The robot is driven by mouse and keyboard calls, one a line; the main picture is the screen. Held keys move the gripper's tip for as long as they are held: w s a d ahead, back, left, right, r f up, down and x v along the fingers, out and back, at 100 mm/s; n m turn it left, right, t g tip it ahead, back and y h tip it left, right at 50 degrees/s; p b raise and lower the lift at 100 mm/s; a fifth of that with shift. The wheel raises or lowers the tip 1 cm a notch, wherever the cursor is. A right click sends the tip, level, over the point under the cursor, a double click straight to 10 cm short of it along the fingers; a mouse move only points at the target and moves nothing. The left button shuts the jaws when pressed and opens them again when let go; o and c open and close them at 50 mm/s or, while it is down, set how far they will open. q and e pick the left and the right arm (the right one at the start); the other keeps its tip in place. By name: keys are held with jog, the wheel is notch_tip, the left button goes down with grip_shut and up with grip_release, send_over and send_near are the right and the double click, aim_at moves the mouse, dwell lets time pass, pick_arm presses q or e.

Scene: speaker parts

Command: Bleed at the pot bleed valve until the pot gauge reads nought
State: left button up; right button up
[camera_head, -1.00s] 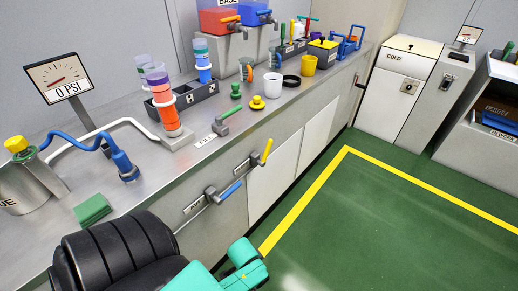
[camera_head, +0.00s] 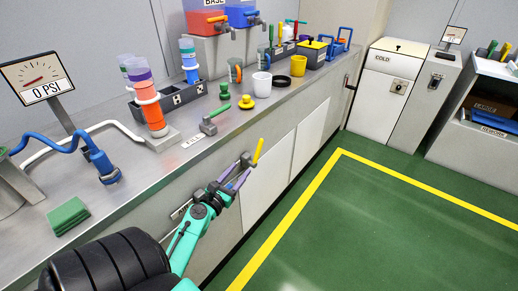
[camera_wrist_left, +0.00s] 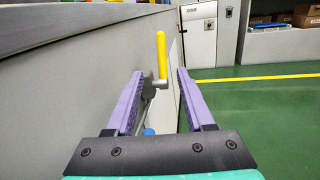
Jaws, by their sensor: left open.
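The gauge (camera_head: 38,80) at the back left reads 0 PSI. On the bench front, a valve with a yellow lever (camera_head: 257,152) stands just past my left gripper (camera_head: 241,172). The gripper is open, with its purple fingers pointing at the valve. In the left wrist view, the yellow lever (camera_wrist_left: 161,55) stands upright ahead, in line with the gap between the fingers (camera_wrist_left: 158,85). A bit of the blue lever (camera_wrist_left: 149,132) shows low between the fingers. In the head view my arm hides most of the blue-lever valve. I cannot read which valve is the pot bleed.
The bench top (camera_head: 110,215) holds a green cloth (camera_head: 67,215), a blue hose fitting (camera_head: 104,168), a green-handled valve (camera_head: 214,118) and several cups. The grey pot (camera_head: 12,190) is cut off at the left. The green floor (camera_head: 370,230) in front is clear.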

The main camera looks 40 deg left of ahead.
aim_at(258, 150)
pick_arm(q)
jog(key=x, duration=1.4)
jog(key=shift+w+d, duration=0.2)
grip_shut()
jog(key=shift+p, duration=0.3)
